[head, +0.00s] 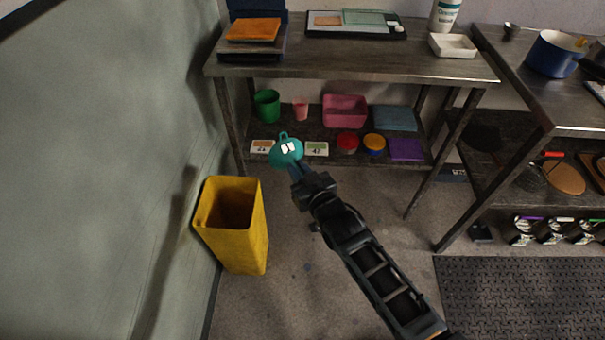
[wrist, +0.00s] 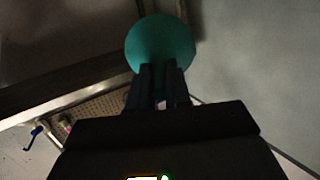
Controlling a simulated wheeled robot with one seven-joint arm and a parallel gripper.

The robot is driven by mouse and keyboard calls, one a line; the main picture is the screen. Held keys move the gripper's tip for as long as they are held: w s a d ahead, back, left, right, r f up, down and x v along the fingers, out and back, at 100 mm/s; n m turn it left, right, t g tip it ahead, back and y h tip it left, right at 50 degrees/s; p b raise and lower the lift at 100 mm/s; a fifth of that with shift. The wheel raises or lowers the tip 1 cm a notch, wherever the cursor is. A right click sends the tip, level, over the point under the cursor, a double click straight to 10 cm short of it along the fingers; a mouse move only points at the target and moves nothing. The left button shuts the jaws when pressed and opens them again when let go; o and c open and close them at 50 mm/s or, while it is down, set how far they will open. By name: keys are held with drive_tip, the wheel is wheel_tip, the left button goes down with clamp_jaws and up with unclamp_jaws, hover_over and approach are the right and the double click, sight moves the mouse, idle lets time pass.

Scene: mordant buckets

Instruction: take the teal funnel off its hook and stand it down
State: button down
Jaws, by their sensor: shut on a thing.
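The teal funnel (head: 285,153) is held at the tip of my gripper (head: 297,172), with a small loop at its upper edge in the head view. It appears in front of the lower shelf of the metal table and clear of any hook. In the wrist view the funnel (wrist: 160,43) shows as a round teal shape just beyond my gripper (wrist: 160,70), whose fingers are shut on it. The fingers' exact contact with the funnel is hard to make out. I cannot see the hook in either view.
A metal table (head: 340,66) stands ahead; its lower shelf holds a green cup (head: 267,106), a pink tub (head: 345,111), lidded pots and label cards. A yellow bin (head: 242,250) stands at left by the wall. A dark mat (head: 520,300) lies at right.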

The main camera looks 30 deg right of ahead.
drive_tip(key=shift+w+a+r, duration=0.1)
drive_tip(key=shift+w+a, duration=0.1)
drive_tip(key=shift+w, duration=0.25)
drive_tip(key=shift+w+d, duration=0.1)
drive_tip(key=shift+w, duration=0.05)
drive_tip(key=shift+w+r+g, duration=0.15)
drive_tip(key=shift+w+g, duration=0.25)
drive_tip(key=shift+w, duration=0.1)
